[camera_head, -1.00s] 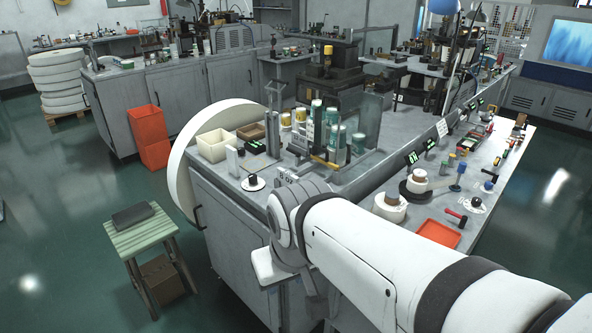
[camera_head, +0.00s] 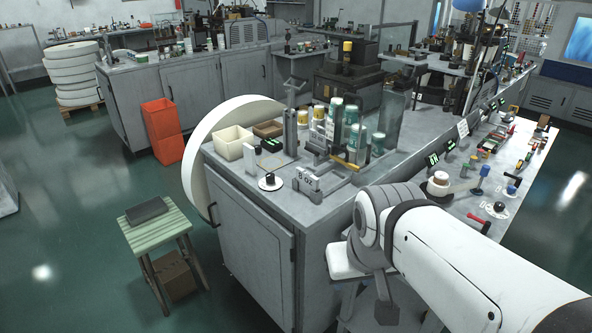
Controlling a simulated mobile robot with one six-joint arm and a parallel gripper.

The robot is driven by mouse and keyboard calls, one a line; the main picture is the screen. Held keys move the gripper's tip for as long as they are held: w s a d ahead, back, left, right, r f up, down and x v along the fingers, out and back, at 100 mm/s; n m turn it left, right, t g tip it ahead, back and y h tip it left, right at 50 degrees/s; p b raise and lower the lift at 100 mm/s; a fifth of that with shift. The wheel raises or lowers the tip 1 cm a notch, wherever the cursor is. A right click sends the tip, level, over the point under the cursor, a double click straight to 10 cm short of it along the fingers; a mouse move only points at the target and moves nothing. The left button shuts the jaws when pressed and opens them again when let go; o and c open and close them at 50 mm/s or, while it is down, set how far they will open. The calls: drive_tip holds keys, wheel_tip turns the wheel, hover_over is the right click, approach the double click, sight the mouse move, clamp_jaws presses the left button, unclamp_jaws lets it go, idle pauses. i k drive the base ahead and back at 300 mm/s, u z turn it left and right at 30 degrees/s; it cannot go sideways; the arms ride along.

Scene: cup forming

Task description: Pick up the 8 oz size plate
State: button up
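A small grey plate with dark "OZ" lettering (camera_head: 307,194) stands at the front edge of the grey workbench, and its number is too small to read for certain. Another pale labelled plate (camera_head: 308,179) shows just above it, with its marking unclear. My arm comes in from the lower right, and its end hangs in front of the bench, to the right of and below these plates. My gripper is mostly hidden behind the arm links, so its fingertips and anything between them cannot be made out.
The grey workbench (camera_head: 250,217) carries white-and-green canisters (camera_head: 351,113), a cream bin (camera_head: 233,142) and a round black-and-white knob (camera_head: 270,182). A green slatted stool (camera_head: 155,227) stands at left on open floor. Tools lie on the bench's right side.

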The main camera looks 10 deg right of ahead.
sight(308, 183)
drive_tip(key=i, duration=0.95)
drive_tip(key=z, duration=0.05)
